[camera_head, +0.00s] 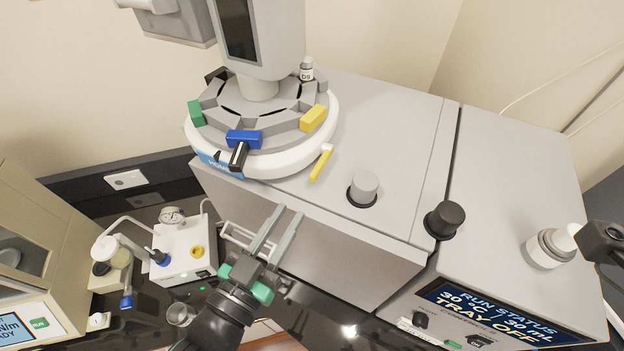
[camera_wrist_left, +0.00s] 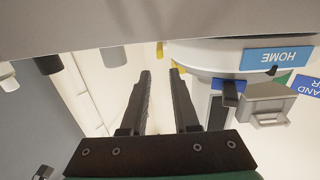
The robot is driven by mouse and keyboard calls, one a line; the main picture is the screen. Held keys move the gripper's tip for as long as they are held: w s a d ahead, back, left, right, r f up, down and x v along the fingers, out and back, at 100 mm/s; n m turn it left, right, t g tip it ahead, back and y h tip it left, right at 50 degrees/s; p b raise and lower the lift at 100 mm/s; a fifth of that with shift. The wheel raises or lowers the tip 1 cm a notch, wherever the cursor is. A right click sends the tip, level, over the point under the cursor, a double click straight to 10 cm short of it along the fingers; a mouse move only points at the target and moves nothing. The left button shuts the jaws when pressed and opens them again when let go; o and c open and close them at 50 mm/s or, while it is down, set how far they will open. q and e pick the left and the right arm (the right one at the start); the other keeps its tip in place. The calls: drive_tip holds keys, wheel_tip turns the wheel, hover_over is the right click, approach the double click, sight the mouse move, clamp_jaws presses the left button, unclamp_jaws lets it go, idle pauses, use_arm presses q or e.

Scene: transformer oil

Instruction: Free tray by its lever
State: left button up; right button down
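The round tray (camera_head: 318,121) sits on top of the grey machine, under a grey column. Green, blue and yellow blocks stand around its grey centre, and a black-and-white clip is at its front. A short yellow lever (camera_head: 319,167) with a white end sticks out beside the tray's front right. My left gripper (camera_head: 279,222) is below and left of the lever, in front of the machine's front face, open and empty. In the left wrist view, its fingers (camera_wrist_left: 160,78) are apart, with a small yellow piece beyond them.
A grey knob (camera_head: 364,187) and a black knob (camera_head: 445,219) stand on the machine top. A display (camera_head: 500,312) reads TRAY OFF. A pump unit with a gauge (camera_head: 180,245) stands left. A small vial (camera_head: 306,69) stands behind the tray.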

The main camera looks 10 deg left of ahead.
sight(311, 178)
use_arm(q)
drive_tip(key=p+x, duration=0.1)
drive_tip(key=x, duration=0.9)
drive_tip(key=shift+w, duration=0.1)
clamp_jaws()
idle(1.0)
